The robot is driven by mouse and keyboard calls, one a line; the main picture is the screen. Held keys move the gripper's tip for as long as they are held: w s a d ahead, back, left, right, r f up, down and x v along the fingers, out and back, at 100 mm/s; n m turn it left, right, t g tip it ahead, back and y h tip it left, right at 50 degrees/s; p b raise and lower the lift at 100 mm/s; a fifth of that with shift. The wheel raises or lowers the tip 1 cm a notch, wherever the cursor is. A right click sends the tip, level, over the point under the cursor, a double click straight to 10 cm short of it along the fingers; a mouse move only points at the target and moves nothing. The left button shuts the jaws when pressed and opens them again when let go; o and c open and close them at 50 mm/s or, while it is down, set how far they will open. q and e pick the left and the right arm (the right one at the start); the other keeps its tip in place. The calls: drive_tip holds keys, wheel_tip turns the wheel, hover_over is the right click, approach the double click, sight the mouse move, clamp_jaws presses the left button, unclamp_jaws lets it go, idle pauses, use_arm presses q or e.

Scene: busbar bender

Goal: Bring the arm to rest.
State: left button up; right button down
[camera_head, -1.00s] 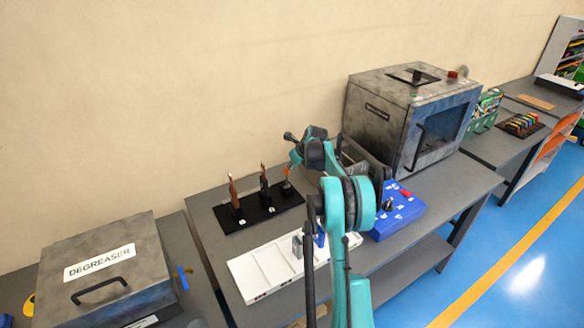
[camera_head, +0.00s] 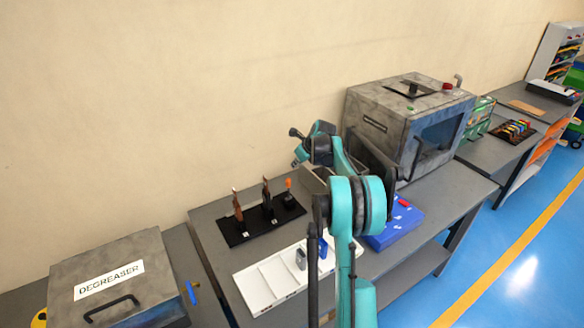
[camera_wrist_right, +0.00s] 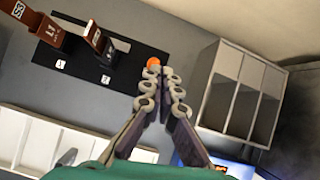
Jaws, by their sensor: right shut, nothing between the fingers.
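My right arm stands in the middle of the head view, its teal elbow in front of the table. My right gripper (camera_head: 298,163) is small there, at the far end of the forearm, above the table near the black tool stand (camera_head: 233,232). In the right wrist view the gripper (camera_wrist_right: 160,76) has its fingertips together with nothing between them. An orange-topped item (camera_wrist_right: 153,63) shows just beyond the fingertips; I cannot tell whether they touch it. My left gripper is not in view.
A white tray (camera_head: 255,293) and a blue control box (camera_head: 380,241) lie near the arm. A grey machine (camera_head: 385,105) stands behind to the right. A degreaser box (camera_head: 75,265) sits at left. An open grey compartment bin (camera_wrist_right: 235,92) is right of the gripper.

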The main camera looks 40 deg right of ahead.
drive_tip(key=shift+s+r, duration=0.15)
drive_tip(key=shift+r, duration=0.35)
drive_tip(key=s+a+r+n+b, duration=0.1)
drive_tip(key=s+a+n+b, duration=0.1)
drive_tip(key=s+a+n, duration=0.45)
drive_tip(key=s+a+r+n+b, duration=0.15)
drive_tip(key=a+n, duration=0.25)
drive_tip(key=a, duration=0.6)
drive_tip(key=s+a+r+n+b, duration=0.2)
drive_tip(key=s+a+n+b, duration=0.15)
drive_tip(key=a+n, duration=0.4)
drive_tip(key=s+a+f+n+b, duration=0.2)
drive_tip(key=s+a+f+n, duration=0.5)
drive_tip(key=s, duration=0.4)
drive_tip(key=s+a+f+n+b, duration=0.3)
drive_tip(key=s+a+f+n, duration=0.3)
drive_tip(key=s+a+n, duration=0.3)
drive_tip(key=s+n, duration=0.1)
drive_tip(key=s, duration=0.1)
drive_tip(key=shift+s+a+f, duration=0.15)
drive_tip(key=shift+s+f, duration=0.15)
drive_tip(key=shift+f, duration=0.05)
